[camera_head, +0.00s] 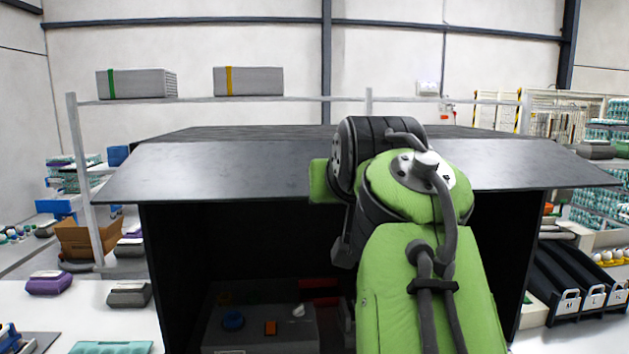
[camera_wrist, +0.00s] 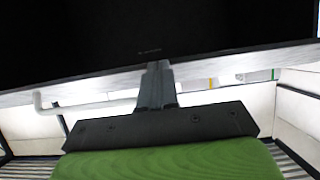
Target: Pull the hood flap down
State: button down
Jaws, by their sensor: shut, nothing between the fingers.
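The dark hood (camera_head: 175,270) stands on the white counter with its front open. Its hood flap (camera_head: 220,172) is a grey-black panel that is raised and slopes outward along the top front, wider than the box. My arm crosses in front of the flap's right half, and my gripper's fingertips are hidden behind it in the head view. In the wrist view my gripper (camera_wrist: 155,75) is shut and empty, its fingertips at the lower edge of a broad dark surface that looks like part of the hood. I cannot tell whether they touch it.
Egg cartons (camera_head: 129,294) sit on the counter at left. Black sloped bins (camera_head: 570,285) stand at right. A shelf (camera_head: 300,100) with tray stacks runs behind.

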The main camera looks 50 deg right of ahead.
jog(key=w+d+f+t+h+b, duration=0.1)
jog(key=w+d+f+b, duration=0.1)
jog(key=f+b, duration=0.45)
jog(key=w+d+f+t+h+b, duration=0.1)
jog(key=w+d+f+b, duration=0.1)
jog(key=f+b, duration=0.4)
jog(key=f+x, duration=0.3)
jog(key=x, duration=1.1)
dwell(0.7)
